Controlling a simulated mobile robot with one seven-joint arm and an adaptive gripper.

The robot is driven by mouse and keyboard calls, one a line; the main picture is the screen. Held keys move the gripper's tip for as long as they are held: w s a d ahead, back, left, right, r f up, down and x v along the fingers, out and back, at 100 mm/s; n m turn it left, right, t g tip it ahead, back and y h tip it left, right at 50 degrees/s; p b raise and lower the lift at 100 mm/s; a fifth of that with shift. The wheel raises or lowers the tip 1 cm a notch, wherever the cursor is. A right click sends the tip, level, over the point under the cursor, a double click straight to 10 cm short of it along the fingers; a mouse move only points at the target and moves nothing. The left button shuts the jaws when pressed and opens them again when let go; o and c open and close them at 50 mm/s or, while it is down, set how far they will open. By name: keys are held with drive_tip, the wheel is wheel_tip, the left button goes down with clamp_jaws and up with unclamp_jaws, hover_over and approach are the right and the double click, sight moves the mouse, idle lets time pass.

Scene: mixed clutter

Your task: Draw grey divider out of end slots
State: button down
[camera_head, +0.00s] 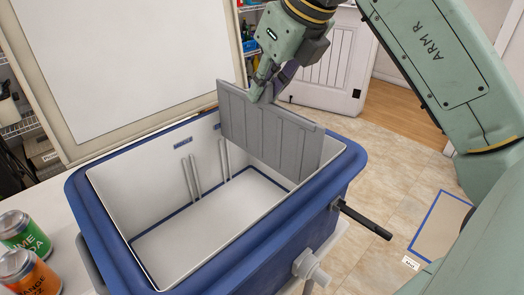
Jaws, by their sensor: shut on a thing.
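The grey divider (262,132) is a ribbed flat panel. My gripper (264,96) is shut on its top edge, left of the panel's middle. The divider hangs upright but tilted in the picture, its left end higher, above and partly inside the blue cooler box (90,232) with a white inside. Its lower right part overlaps the box's opening near the right wall. Pairs of upright slot ribs (190,178) show on the far inner wall, and the divider is apart from the pair at left. Whether its right end touches a slot is hidden.
Two cans, a green one (25,232) and an orange one (28,274), stand at the lower left. A black handle (364,221) and a white spout (311,267) stick out of the box's right side. A blue-edged rectangle (441,226) lies on the tiled floor.

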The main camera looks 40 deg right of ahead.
drive_tip(key=shift+r+p, duration=1.05)
drive_tip(key=shift+r, duration=0.45)
